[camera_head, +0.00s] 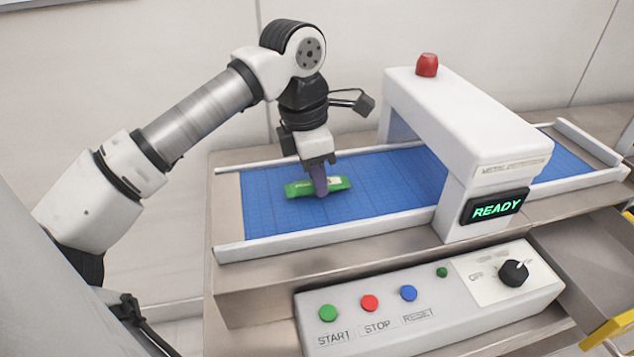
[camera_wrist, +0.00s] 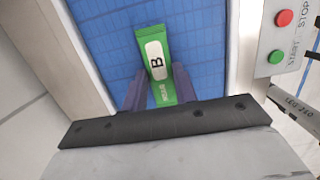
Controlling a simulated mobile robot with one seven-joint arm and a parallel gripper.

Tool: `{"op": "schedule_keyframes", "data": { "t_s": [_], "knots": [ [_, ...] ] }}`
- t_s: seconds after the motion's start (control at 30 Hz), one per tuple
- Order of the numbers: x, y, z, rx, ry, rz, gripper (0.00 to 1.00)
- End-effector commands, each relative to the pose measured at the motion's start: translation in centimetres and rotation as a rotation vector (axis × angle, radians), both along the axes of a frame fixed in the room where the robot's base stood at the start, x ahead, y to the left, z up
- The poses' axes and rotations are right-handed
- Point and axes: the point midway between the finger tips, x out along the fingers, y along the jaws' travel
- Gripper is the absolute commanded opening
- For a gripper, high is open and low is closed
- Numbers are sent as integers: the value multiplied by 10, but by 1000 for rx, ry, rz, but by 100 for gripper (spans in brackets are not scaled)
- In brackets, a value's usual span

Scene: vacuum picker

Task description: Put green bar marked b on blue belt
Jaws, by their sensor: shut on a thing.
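The green bar marked b (camera_head: 340,183) is at the left part of the blue belt (camera_head: 390,185) in the head view. Its white label with the letter B shows in the wrist view (camera_wrist: 157,60). My gripper (camera_head: 320,190) points down and is shut on the bar around its middle. In the wrist view its two purple fingers (camera_wrist: 160,90) stand on either side of the bar. The bar lies flat and is on or just above the belt; I cannot tell if it touches. Part of the bar is hidden behind the fingers.
A white metal detector arch (camera_head: 470,110) with a READY display (camera_head: 497,207) spans the belt to the right, with a red lamp (camera_head: 427,65) on top. A control panel (camera_head: 430,310) with buttons and a knob stands in front. An open drawer (camera_head: 595,270) is at right.

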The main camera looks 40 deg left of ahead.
Motion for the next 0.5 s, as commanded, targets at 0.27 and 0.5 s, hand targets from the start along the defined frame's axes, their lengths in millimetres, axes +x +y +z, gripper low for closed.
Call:
{"op": "schedule_keyframes", "data": {
  "t_s": [0.27,0.5],
  "knots": [
    [0,0,-2,1,-1,0,6],
    [0,0,-4,1,-1,0,46]
  ]
}}
